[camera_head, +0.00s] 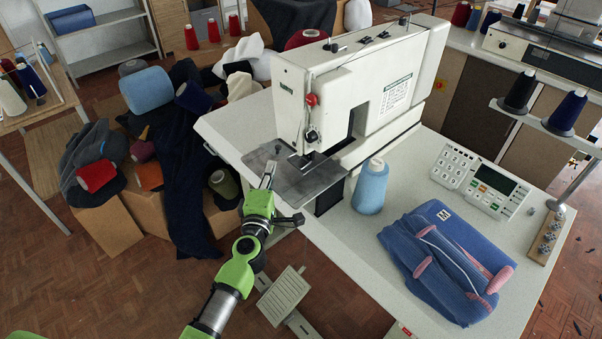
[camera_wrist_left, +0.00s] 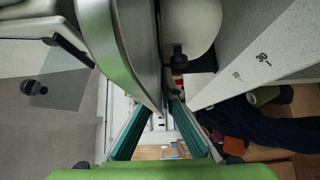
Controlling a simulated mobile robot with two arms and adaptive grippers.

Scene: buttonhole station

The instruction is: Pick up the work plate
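The work plate (camera_head: 312,184) is a thin, flat grey metal sheet under the needle end of the white sewing machine (camera_head: 345,85). It lies level and reaches past the near left edge of the machine's table. My left gripper (camera_head: 269,172) is at the plate's near left edge, its fingers overlapping that edge in the head view. In the left wrist view the teal-lined fingers (camera_wrist_left: 161,112) stand apart with a gap between them. I cannot tell whether the plate's edge is between them; a curved silver part hides some of the view. My right gripper is not in view.
A light blue thread cone (camera_head: 370,187) stands right of the plate. Boxes with dark cloth (camera_head: 185,170) and spools stand left of the table.

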